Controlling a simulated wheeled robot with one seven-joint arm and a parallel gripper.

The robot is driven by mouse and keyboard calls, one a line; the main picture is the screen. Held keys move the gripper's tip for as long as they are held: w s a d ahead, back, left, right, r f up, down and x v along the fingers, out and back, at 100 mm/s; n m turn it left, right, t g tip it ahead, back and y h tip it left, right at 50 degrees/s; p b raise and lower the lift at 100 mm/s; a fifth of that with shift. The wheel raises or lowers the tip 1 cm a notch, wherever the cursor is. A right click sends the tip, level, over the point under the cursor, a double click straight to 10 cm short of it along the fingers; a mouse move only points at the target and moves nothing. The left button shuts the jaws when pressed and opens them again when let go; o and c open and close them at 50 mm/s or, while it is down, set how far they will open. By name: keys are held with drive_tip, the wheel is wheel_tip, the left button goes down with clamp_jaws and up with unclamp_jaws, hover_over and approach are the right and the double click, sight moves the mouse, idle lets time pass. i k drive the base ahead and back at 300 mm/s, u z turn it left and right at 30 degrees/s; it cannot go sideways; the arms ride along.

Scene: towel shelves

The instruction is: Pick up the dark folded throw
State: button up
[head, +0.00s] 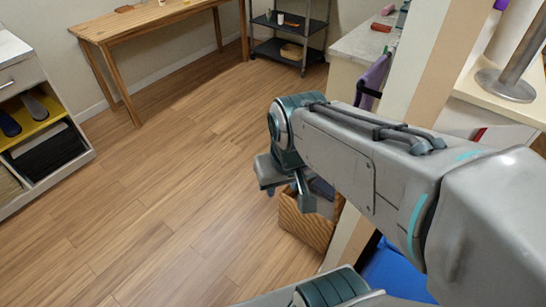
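A dark, black folded stack (46,152) lies in a lower compartment of the white shelf unit (66,189) at the left edge. It looks like folded cloth, but I cannot tell whether it is one throw. My gripper (288,194) hangs near the middle of the view, well to the right of that stack. Its two fingers look apart, with nothing seen between them. A wicker basket (301,226) stands on the floor just below and behind the gripper.
A wooden table (150,22) stands at the back left and a dark metal rack (277,52) at the back. A light counter (357,48) and a cream pillar (437,62) bound the right. The wooden floor (170,180) between is clear.

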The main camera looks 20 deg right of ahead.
sight(319, 185)
drive_tip(key=u, duration=0.6)
drive_tip(key=i, duration=3.05)
drive_tip(key=z, duration=3.95)
drive_tip(key=i, duration=0.5)
